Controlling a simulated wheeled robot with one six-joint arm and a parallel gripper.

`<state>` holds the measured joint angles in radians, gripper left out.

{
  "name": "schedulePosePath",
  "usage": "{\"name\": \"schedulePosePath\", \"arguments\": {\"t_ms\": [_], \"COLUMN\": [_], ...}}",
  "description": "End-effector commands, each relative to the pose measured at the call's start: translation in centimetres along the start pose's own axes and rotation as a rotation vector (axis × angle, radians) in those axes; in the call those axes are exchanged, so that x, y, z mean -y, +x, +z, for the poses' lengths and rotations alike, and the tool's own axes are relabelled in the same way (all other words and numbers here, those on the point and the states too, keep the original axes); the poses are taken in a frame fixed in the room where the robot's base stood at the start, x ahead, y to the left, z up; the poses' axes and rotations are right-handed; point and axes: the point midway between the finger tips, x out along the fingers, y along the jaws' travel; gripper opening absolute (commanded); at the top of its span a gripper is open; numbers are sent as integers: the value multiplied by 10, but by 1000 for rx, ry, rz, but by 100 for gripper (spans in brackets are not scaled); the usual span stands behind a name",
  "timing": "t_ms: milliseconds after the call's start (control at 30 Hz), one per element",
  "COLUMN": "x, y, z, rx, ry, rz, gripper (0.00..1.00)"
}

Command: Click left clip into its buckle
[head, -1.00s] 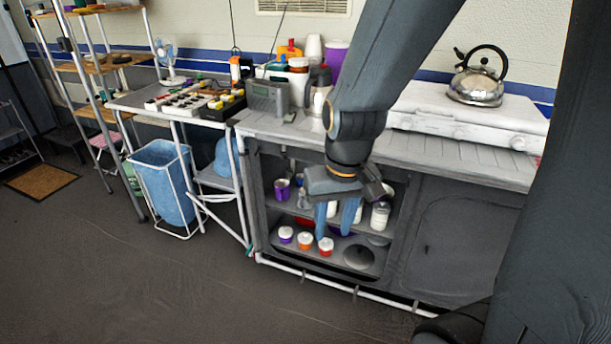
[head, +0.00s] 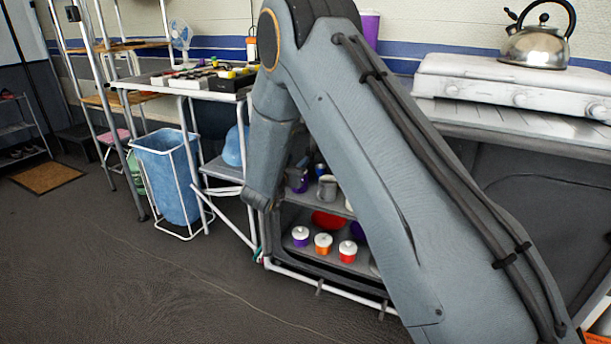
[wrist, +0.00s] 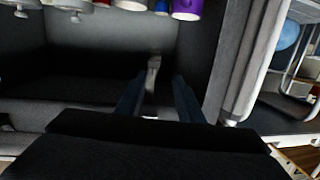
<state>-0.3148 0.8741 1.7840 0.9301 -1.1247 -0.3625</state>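My gripper (wrist: 157,80) shows in the wrist view with its two blue fingers apart, so it is open. A narrow pale-grey piece (wrist: 153,70), perhaps a strap or clip, stands between and just beyond the fingertips against the dark cabinet interior. I cannot tell whether it touches a finger. A small white bit shows lower down between the fingers, too unclear to name. I cannot make out the left clip or its buckle for certain in either view. In the head view my arm hides the gripper and part of the cabinet front.
The open cabinet holds lidded jars (head: 323,243) and a grey mug (head: 327,188). Purple and red jars (wrist: 187,8) line the wrist view's top edge. A blue bin (head: 168,180) stands left of the cabinet. A stove (head: 510,85) with a kettle (head: 540,40) sits on top. Floor is free in front.

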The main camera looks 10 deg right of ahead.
Motion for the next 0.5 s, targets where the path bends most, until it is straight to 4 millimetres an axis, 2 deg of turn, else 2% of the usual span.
{"name": "schedulePosePath", "arguments": {"t_ms": [33, 167, 367, 500], "x": [2, 0, -4, -7], "y": [6, 8, 17, 37], "z": [17, 28, 30, 27], "rx": [-36, -104, -135, -136], "ry": [-3, -11, -14, -13], "rz": [30, 95, 128, 127], "gripper": [34, 34, 34, 34]}}
